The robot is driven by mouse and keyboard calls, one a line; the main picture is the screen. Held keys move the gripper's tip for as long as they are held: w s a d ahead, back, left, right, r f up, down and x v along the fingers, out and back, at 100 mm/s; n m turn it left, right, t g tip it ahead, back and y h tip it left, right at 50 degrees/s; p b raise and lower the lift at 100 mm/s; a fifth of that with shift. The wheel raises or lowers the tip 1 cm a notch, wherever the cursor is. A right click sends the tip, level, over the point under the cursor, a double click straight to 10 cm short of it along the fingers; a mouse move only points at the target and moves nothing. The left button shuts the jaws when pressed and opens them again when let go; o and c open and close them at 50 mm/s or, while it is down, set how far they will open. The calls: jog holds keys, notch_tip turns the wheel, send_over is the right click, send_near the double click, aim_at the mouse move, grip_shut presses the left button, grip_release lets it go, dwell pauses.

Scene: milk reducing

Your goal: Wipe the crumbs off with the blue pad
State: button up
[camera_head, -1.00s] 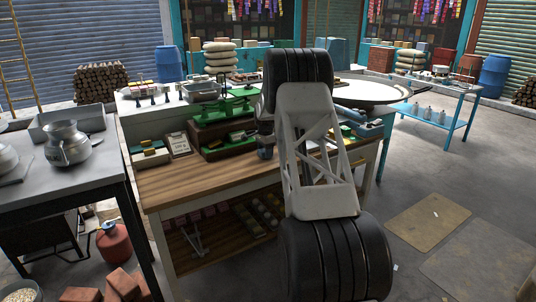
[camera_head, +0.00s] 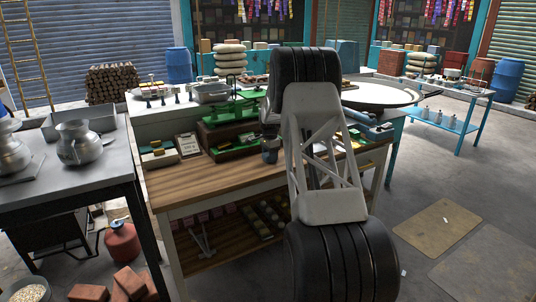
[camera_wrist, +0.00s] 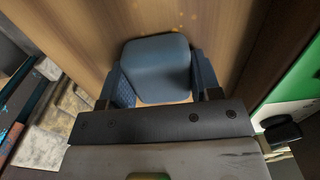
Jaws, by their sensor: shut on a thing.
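The blue pad (camera_wrist: 157,68) is between the two fingers of my gripper (camera_wrist: 162,82) in the wrist view, and the gripper is shut on it. The pad is over or on the wooden counter top (camera_wrist: 75,25); I cannot tell whether it touches the wood. A few small orange-yellow crumbs (camera_wrist: 179,28) lie on the wood just beyond the pad's far edge. In the head view my gripper (camera_head: 269,152) is low over the counter (camera_head: 215,183), partly hidden by my arm. The pad and crumbs cannot be made out there.
A green balance scale (camera_head: 236,108) on a dark box stands behind the gripper. Small boxes (camera_head: 158,152) and a card (camera_head: 189,145) lie to its left. A green surface (camera_wrist: 288,95) is at the right in the wrist view. The counter's front left is clear.

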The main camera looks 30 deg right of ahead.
aim_at(269, 164)
jog(key=shift+s, duration=2)
jog(key=shift+a, duration=1.15)
jog(key=shift+w+f, duration=0.1)
jog(key=shift+w, duration=0.3)
jog(key=shift+w+r, duration=0.2)
jog(key=shift+w, duration=1.3)
jog(key=shift+w+f, duration=0.15)
jog(key=shift+w, duration=0.2)
jog(key=shift+w+r, duration=0.2)
jog(key=shift+w, duration=0.25)
jog(key=shift+w+f, duration=0.1)
jog(key=shift+w, duration=1)
notch_tip(269, 164, up, 8)
jog(key=shift+s+a, duration=0.1)
jog(key=shift+s, duration=0.05)
